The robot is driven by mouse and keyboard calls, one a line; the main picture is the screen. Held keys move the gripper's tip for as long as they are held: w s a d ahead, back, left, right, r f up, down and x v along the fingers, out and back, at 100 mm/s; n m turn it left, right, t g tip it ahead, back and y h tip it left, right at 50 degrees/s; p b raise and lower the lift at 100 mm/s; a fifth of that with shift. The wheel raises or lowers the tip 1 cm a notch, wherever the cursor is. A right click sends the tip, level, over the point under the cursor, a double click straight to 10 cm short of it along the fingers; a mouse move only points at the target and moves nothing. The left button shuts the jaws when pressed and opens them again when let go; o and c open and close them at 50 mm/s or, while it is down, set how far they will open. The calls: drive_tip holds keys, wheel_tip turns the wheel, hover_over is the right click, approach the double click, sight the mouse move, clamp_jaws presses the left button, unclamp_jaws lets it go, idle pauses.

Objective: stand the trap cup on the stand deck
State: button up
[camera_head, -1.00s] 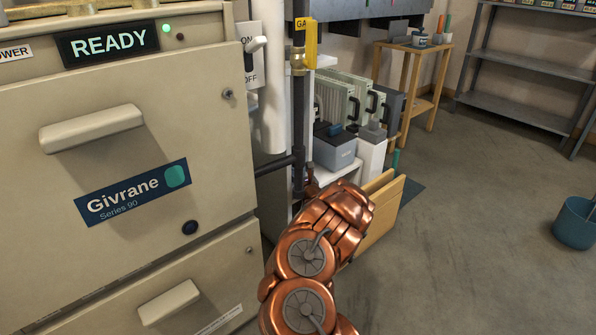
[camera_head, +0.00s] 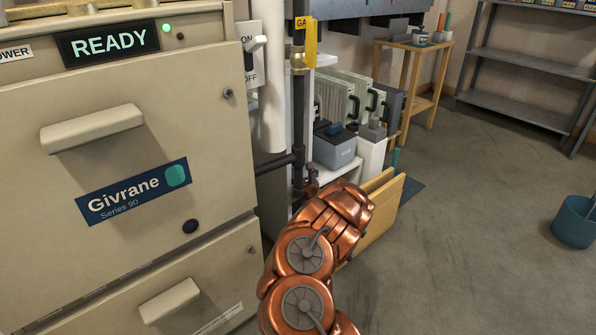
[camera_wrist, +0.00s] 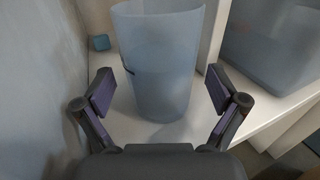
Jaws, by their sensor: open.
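A translucent blue-grey cup (camera_wrist: 160,75), which looks like the trap cup, stands upright on a white surface (camera_wrist: 120,125) in the wrist view. A short dark mark shows on its left side. My gripper (camera_wrist: 160,91) is open, with one finger on each side of the cup. A gap shows between each finger and the cup wall. In the head view my copper arm hides the gripper and the cup. I cannot tell whether the white surface is the stand deck.
A blue-grey translucent bin (camera_wrist: 280,55) stands right of the cup, past a white upright. A small blue block (camera_wrist: 99,43) lies behind left. The furnace (camera_head: 120,190) is left of my arm; a dark pipe (camera_head: 299,120) is behind.

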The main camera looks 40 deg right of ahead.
drive_tip(key=shift+p+v, duration=1.25)
drive_tip(key=shift+p, duration=0.15)
drive_tip(key=p+v, duration=0.3)
drive_tip(key=p, duration=0.1)
drive_tip(key=shift+s+a+p, duration=0.15)
drive_tip(key=shift+s+p, duration=0.2)
drive_tip(key=shift+s+a, duration=0.15)
drive_tip(key=shift+a, duration=0.1)
drive_tip(key=p+v, duration=1)
drive_tip(key=shift+d, duration=0.3)
drive_tip(key=shift+s, duration=0.15)
